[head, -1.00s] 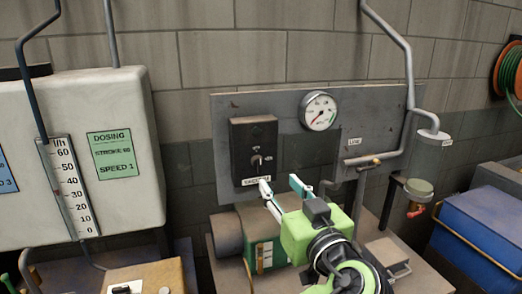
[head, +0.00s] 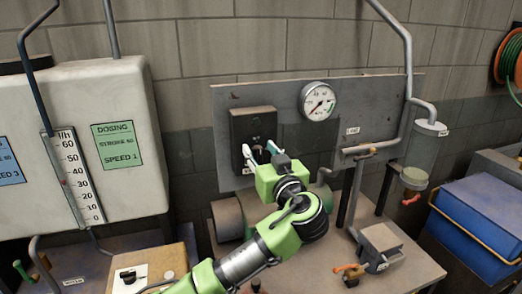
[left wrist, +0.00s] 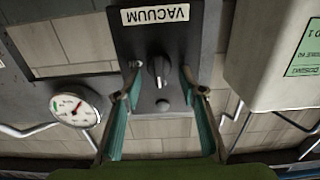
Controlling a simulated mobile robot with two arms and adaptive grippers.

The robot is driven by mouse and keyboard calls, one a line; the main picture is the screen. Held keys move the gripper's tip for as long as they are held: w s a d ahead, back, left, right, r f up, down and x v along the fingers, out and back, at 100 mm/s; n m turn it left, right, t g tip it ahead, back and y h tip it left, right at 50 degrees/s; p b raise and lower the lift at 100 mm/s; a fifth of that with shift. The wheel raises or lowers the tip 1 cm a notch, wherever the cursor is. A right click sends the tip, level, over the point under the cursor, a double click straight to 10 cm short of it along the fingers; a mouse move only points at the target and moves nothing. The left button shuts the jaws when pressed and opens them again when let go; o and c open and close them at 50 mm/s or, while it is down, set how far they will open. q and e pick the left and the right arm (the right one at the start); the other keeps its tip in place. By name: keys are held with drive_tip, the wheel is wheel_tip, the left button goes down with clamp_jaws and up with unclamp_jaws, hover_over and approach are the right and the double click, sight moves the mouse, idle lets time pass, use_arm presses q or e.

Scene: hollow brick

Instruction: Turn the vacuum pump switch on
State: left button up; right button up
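The vacuum pump switch box (head: 253,122) is a dark box on the left part of a grey wall panel. In the left wrist view, which is upside down, its label reads VACUUM, and a black rotary knob (left wrist: 158,68) with a pale pointer line sits on its face. My left gripper (head: 259,150) is at the lower front of the box. In the left wrist view my left gripper (left wrist: 160,76) is open, with one finger on each side of the knob and visible gaps between. Contact is not visible. My right gripper is not in view.
A round pressure gauge (head: 318,101) and grey pipes (head: 407,60) are on the panel right of the box. A white dosing tank (head: 125,105) stands left. A green motor-like unit (head: 262,213) sits below the gripper, and a blue box (head: 485,225) stands right.

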use_arm(q)
drive_tip(key=shift+c, duration=0.5)
clamp_jaws()
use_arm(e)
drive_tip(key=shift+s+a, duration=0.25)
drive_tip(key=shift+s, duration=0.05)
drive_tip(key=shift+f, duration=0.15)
